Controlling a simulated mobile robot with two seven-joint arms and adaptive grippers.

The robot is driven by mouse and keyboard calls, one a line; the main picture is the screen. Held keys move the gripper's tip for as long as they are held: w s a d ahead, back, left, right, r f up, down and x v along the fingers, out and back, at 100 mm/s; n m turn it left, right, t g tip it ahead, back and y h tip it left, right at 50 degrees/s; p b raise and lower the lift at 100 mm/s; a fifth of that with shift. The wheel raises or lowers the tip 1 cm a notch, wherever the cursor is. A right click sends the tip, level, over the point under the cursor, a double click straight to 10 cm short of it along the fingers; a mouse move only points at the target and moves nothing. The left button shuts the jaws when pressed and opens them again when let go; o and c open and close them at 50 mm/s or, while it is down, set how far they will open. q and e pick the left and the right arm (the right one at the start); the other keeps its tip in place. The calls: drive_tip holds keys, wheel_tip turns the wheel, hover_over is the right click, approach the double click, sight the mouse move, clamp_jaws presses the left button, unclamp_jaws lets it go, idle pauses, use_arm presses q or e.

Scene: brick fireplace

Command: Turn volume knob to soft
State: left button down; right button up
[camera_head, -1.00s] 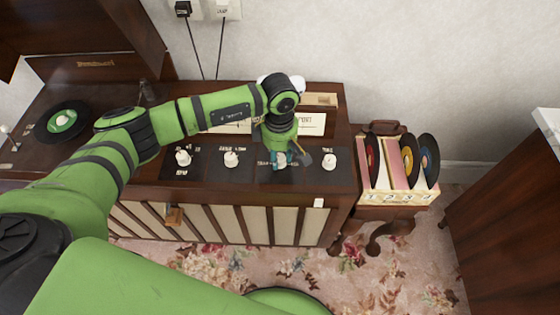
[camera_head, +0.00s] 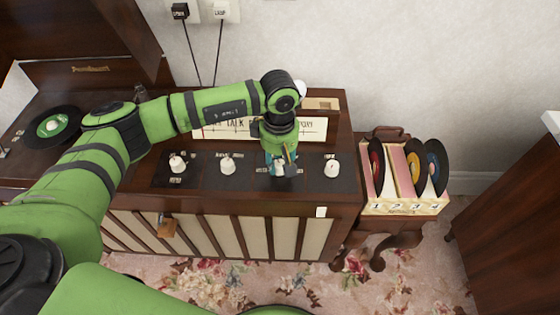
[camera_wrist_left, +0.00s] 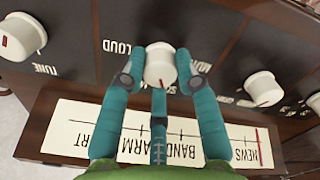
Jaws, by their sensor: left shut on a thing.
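The volume knob (camera_wrist_left: 159,68) is a small white dial with a red mark on it, on the cabinet's black panel. In the left wrist view, LOUD is printed to its left; the other label is mostly covered by a finger. The red mark points to the bottom of that view. My left gripper (camera_head: 281,170) is on this knob from above, shut on it, with its teal fingers on both sides in the left wrist view (camera_wrist_left: 160,75). In the head view the fingers hide most of the knob. My right gripper is not in view.
White knobs stand on both sides: the tune knob (camera_head: 332,168) to the right and others (camera_head: 228,165) to the left. A white dial plate (camera_head: 312,129) lies behind. A record rack (camera_head: 402,205) is on a stand at right. A turntable record (camera_head: 53,126) is at left.

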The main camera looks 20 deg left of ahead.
sight(277, 162)
use_arm(q)
drive_tip(key=shift+a+f, duration=0.1)
drive_tip(key=shift+a, duration=0.25)
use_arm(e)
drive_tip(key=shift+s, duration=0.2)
use_arm(q)
drive_tip(key=c, duration=0.9)
unclamp_jaws()
drive_tip(key=shift+w, duration=0.1)
drive_tip(key=shift+d, duration=0.1)
wheel_tip(277, 162, up, 12)
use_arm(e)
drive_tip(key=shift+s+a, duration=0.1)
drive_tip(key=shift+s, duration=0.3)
